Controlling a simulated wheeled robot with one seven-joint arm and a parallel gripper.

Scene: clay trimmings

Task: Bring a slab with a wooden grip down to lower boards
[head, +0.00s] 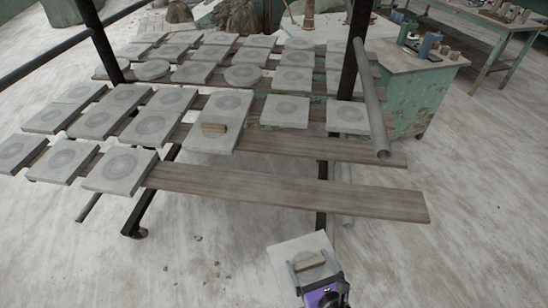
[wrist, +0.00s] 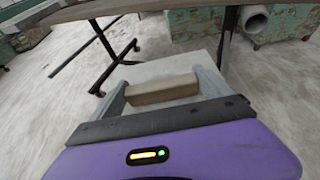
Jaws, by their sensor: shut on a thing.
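My gripper (head: 311,267) is shut on the wooden grip (head: 309,264) of a pale grey slab (head: 289,250). The slab is held out in front of the rack, near the bottom of the head view, apart from any board. In the wrist view the grip (wrist: 162,90) sits between the two fingers and the slab (wrist: 178,68) lies beyond it. Another slab with a wooden grip (head: 214,139) rests on the upper boards. The lower board (head: 290,192) has a long bare stretch at its right; slabs without grips lie at its left end.
Several round-marked slabs (head: 119,172) cover the rack's left and back boards. Dark posts (head: 349,68) and a grey pipe (head: 371,105) stand up at the rack. A green worn cabinet (head: 408,95) is behind at right. Open floor (head: 450,260) lies in front and right.

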